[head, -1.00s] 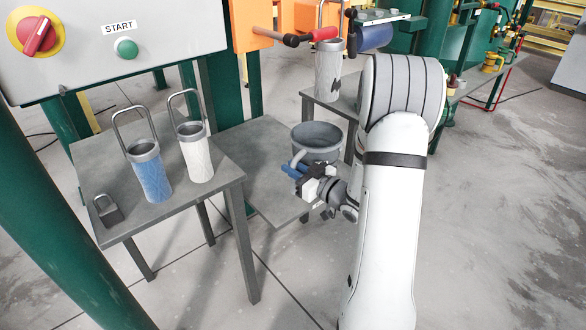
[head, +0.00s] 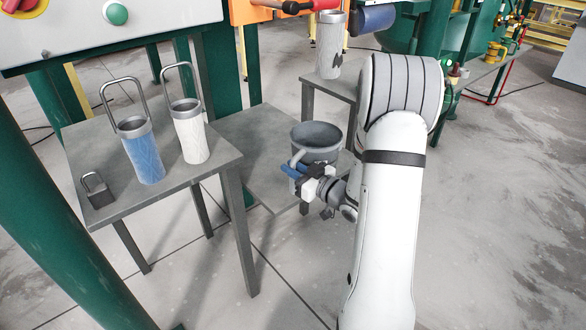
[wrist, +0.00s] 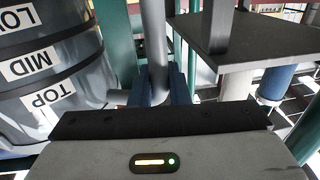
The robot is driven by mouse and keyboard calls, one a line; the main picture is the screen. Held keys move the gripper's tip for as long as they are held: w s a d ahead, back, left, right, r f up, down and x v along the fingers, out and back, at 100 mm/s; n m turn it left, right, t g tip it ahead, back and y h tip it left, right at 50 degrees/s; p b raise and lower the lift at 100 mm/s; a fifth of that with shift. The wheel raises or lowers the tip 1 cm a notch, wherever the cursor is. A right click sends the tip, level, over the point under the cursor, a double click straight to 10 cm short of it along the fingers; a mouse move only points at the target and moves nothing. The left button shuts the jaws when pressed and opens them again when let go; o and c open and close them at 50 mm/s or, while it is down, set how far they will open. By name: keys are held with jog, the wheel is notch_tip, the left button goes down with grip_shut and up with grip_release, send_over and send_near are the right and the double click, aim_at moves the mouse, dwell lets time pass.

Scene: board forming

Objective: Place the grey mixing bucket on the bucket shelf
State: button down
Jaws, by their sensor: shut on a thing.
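The grey mixing bucket (head: 317,133) is upright in the head view, with its open mouth up. It also shows at the left of the wrist view (wrist: 75,85), where its LOW, MID and TOP labels appear upside down. My gripper (head: 292,173) is shut on the bucket's grey handle (wrist: 155,45), between the blue fingers. A low grey shelf (head: 258,130), which looks like the bucket shelf, lies behind and left of the bucket in the head view. The bucket overlaps its right side in the picture; their height gap is hard to tell.
A grey table (head: 105,190) at left holds a blue canister (head: 142,155), a white canister (head: 190,138) and a padlock-shaped block (head: 97,189). Another canister (head: 329,45) stands on a table behind the bucket. A green post (head: 50,200) is at far left. Open floor lies right of my arm.

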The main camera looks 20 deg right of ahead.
jog(key=shift+f+b, duration=0.3)
jog(key=c, duration=1)
grip_release()
jog(key=v, duration=0.7)
jog(key=shift+s+d+p, duration=0.2)
jog(key=shift+s+p, duration=0.15)
jog(key=shift+p, duration=0.1)
